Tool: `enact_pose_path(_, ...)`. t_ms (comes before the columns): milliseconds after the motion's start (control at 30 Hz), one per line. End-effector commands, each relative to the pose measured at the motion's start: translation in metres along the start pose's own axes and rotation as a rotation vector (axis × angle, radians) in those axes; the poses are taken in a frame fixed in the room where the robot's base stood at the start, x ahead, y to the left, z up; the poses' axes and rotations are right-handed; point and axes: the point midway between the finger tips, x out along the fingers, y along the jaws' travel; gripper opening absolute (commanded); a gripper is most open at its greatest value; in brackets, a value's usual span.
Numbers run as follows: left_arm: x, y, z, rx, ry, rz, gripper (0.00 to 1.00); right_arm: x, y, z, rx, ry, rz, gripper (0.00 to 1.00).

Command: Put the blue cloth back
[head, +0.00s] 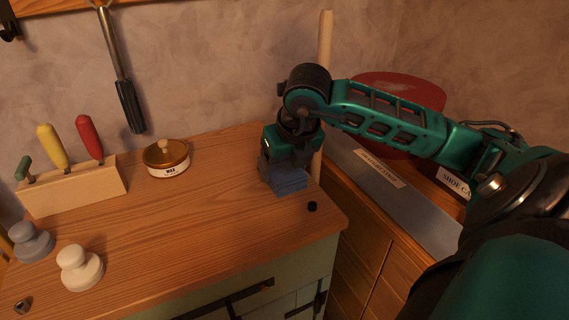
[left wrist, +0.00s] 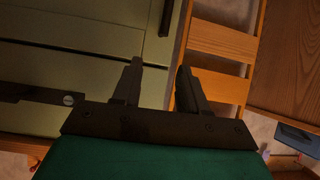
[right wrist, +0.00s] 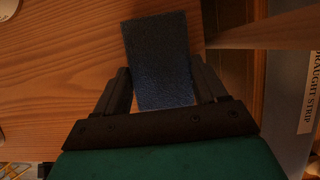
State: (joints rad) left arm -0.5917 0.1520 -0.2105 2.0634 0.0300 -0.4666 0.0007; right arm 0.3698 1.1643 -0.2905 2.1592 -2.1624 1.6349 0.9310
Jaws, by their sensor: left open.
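The blue cloth (head: 291,186) is at the right end of the wooden cabinet top (head: 225,205), directly under my right gripper (head: 287,168). In the right wrist view the cloth (right wrist: 158,55) looks like a flat dark-blue rectangle reaching past the fingertips. The fingers of my right gripper (right wrist: 163,85) are spread wide, one at each side of the cloth; whether they press on it I cannot tell. My left gripper (left wrist: 158,75) is open and empty, in front of green cabinet doors and a wooden frame; it is outside the head view.
A round tin (head: 167,158), a tool block (head: 75,189) and white (head: 79,268) and grey (head: 31,243) knobbed pieces stand to the left. A wooden pole (head: 324,80) rises behind my right gripper. The middle of the top is clear.

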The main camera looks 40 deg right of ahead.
Motion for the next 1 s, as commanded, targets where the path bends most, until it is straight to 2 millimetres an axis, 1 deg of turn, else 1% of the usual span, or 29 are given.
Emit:
enact_pose_path(33,0.0,0.0,0.001,0.0,-0.001,0.0,0.43,0.0,0.0,0.0,0.0,0.0,0.0,0.75)
enact_pose_path(267,0.0,0.0,0.001,-0.001,-0.002,0.001,0.43,0.0,0.0,0.0,0.0,0.0,0.0,0.97)
enact_pose_path(500,0.0,0.001,0.002,-0.001,-0.005,0.001,0.43,-0.001,0.0,0.0,0.0,0.0,0.0,0.97)
enact_pose_path(633,-0.003,0.001,0.0,-0.001,-0.009,0.001,0.43,-0.008,0.0,0.002,0.0,-0.001,0.0,0.97)
enact_pose_path(767,-0.004,0.001,0.001,-0.001,-0.01,0.0,0.43,-0.031,0.0,0.003,-0.001,-0.004,-0.001,0.97)
enact_pose_path(1000,-0.01,-0.002,0.0,-0.001,-0.016,-0.009,0.43,-0.085,0.0,0.003,0.0,-0.004,0.0,0.97)
